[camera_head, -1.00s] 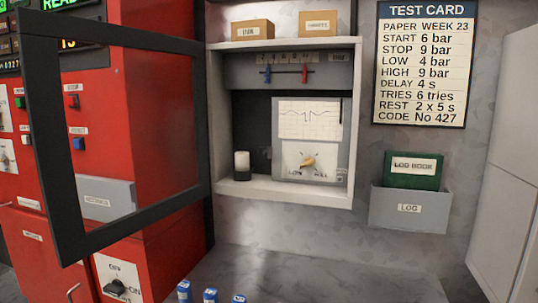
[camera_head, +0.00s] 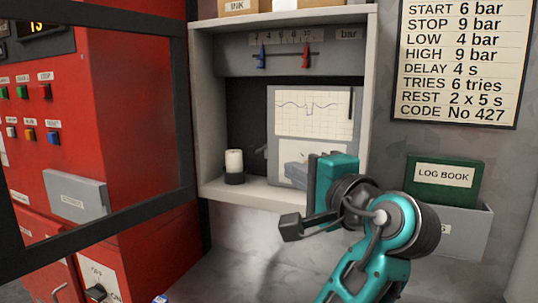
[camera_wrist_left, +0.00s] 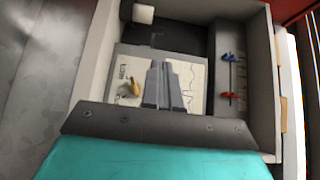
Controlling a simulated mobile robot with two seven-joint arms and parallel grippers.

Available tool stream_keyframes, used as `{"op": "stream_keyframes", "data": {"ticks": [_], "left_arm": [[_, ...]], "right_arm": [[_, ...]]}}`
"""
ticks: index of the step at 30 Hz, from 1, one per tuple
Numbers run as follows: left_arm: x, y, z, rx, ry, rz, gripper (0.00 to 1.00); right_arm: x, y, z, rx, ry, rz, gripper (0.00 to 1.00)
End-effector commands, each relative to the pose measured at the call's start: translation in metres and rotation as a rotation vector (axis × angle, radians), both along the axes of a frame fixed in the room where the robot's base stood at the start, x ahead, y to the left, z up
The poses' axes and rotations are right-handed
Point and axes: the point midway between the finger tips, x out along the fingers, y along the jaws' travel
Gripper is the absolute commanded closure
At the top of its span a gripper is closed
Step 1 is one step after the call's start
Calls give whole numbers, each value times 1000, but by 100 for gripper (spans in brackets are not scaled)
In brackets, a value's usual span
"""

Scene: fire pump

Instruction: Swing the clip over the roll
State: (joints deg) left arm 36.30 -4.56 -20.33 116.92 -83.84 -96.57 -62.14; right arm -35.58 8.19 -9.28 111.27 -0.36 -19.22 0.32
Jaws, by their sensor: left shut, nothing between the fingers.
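The white roll (camera_head: 234,161) stands upright in a dark holder on the left of the recorder cabinet's floor; it also shows in the wrist view (camera_wrist_left: 143,14). A small dark piece (camera_head: 265,152), possibly the clip, sits between the roll and the chart panel; I cannot make out its shape. It is apart from the top of the roll. My left gripper (camera_head: 290,173) is shut and empty in front of the chart panel, right of the roll. Its fingers also show over the panel in the wrist view (camera_wrist_left: 161,66). The gripper hides the panel's lower part and knob in the head view.
The cabinet (camera_head: 368,100) has side walls close around the gripper. A blue and a red pointer hang on the scale (camera_head: 285,55) above. An open dark door frame (camera_head: 185,120) stands at the left. The green log book (camera_head: 443,180) and its grey holder are at the right.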

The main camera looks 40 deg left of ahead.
Motion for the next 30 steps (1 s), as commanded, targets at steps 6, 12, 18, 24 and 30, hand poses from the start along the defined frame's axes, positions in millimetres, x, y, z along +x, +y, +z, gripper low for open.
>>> {"op": "stream_keyframes", "data": {"ticks": [6, 12, 18, 24, 30], "left_arm": [[0, 0, 0, 0, 0, 0, 100], [3, 8, 0, 1, 1, 2, 100], [15, 41, 0, 4, 1, 5, 100], [31, 81, -1, 2, 2, 4, 100], [44, 113, 0, 1, 0, 2, 100]], "right_arm": [[-3, 0, -2, 0, 8, 0, 100], [-3, 0, -2, -1, 9, 0, 100], [-3, 0, -1, 0, 9, 1, 100], [-3, 0, 1, 0, 9, 1, 100], [-3, 0, 2, 0, 8, 1, 100]]}}
